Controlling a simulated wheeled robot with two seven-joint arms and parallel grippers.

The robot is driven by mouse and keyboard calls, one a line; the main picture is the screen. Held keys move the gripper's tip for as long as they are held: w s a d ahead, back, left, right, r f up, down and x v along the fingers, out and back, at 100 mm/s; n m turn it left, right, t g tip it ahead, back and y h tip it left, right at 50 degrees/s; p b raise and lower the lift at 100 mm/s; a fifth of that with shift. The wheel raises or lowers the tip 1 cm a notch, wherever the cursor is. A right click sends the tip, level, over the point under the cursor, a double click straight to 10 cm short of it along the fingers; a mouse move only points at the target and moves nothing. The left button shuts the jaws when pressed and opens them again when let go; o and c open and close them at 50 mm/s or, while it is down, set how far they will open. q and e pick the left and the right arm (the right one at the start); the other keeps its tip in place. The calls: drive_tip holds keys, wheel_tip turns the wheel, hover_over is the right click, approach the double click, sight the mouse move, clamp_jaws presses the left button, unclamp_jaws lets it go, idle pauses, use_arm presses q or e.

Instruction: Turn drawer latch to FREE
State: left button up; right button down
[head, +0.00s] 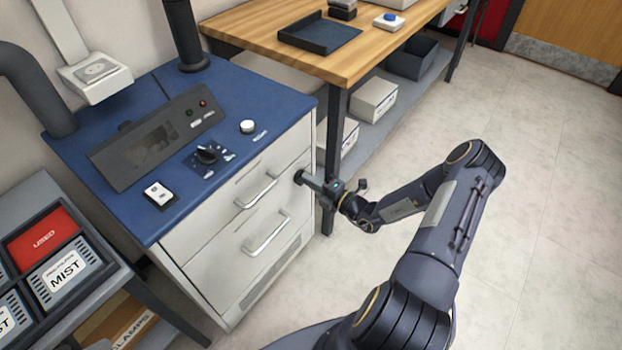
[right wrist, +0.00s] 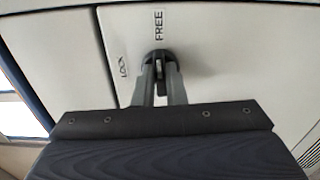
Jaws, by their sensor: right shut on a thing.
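The drawer latch (right wrist: 158,56) is a small dark knob on the pale cabinet front, with the printed words FREE above it and LOCK to its left in the right wrist view. In the head view the latch (head: 299,176) sits at the right edge of the upper drawer front. My right gripper (right wrist: 161,82) is shut on the latch, one grey finger on each side. In the head view my right gripper (head: 310,181) reaches it from the right. The fingers partly hide the latch, so its exact pointing is hard to tell. My left gripper is not in view.
The cabinet has two drawers with bar handles (head: 257,190) and a blue top (head: 225,95) carrying a control panel (head: 148,143), a dial and a white knob. A wooden table (head: 270,38) stands close behind. A rack of labelled bins (head: 62,272) is at lower left. Open floor lies right.

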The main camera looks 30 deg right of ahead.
drive_tip(key=shift+m, duration=0.5)
drive_tip(key=c, duration=1.5)
unclamp_jaws()
drive_tip(key=v, duration=0.8)
drive_tip(key=shift+p, duration=0.4)
drive_tip(key=shift+w, duration=0.1)
